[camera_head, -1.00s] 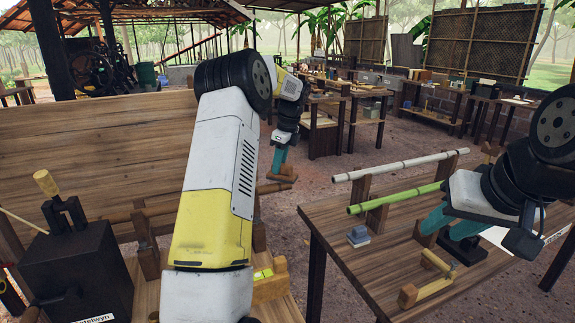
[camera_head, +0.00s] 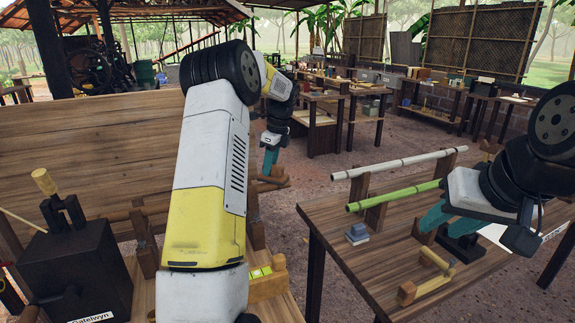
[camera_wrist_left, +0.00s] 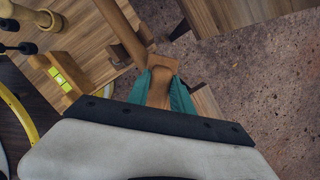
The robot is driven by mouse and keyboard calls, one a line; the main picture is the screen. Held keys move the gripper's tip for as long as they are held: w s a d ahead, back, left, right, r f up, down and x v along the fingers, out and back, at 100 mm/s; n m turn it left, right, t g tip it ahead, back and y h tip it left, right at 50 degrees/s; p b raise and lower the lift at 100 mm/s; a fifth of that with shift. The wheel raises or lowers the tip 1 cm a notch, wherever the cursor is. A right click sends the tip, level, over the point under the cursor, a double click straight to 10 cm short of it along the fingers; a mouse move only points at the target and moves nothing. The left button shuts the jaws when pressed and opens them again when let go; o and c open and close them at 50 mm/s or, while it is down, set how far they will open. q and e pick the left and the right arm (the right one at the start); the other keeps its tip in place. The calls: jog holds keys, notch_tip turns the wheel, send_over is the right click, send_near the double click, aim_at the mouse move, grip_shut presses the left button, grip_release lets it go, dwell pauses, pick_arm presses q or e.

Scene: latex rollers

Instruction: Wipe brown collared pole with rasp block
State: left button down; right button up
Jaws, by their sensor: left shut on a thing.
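My left gripper (camera_head: 270,158) is shut on a brown block, the rasp block (camera_wrist_left: 159,88), which sits between the teal fingers in the left wrist view. The brown pole (camera_head: 157,208) runs across the left bench behind my left arm, which hides its middle. In the left wrist view the pole (camera_wrist_left: 122,33) comes in from the top and ends visually at the block's upper edge. I cannot tell whether they touch. The pole's collar is not clear. My right gripper (camera_head: 449,222) is over the right table, its teal fingers apart and nothing seen between them.
The right table holds a white bamboo pole (camera_head: 400,162), a green pole (camera_head: 399,196), a short yellow pole (camera_head: 434,286) and a grey-blue block (camera_head: 357,234). A dark box (camera_head: 75,275) stands at the left. A yellow-green piece (camera_head: 260,272) lies near my left arm.

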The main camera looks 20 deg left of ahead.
pick_arm(q)
jog(key=shift+s+a+f, duration=0.1)
jog(key=shift+s+a, duration=0.75)
jog(key=shift+a, duration=0.3)
jog(key=shift+s+a+f, duration=0.1)
jog(key=shift+s+a, duration=0.7)
jog(key=shift+a, duration=0.3)
jog(key=shift+s+a+f, duration=0.15)
jog(key=shift+s+a, duration=0.2)
jog(key=shift+s, duration=0.05)
jog(key=a+v, duration=0.1)
jog(key=v, duration=0.5)
jog(key=shift+w+r, duration=0.2)
jog(key=shift+a+v, duration=0.15)
jog(key=shift+v, duration=0.6)
jog(key=shift+a+v, duration=0.15)
jog(key=shift+v, duration=0.6)
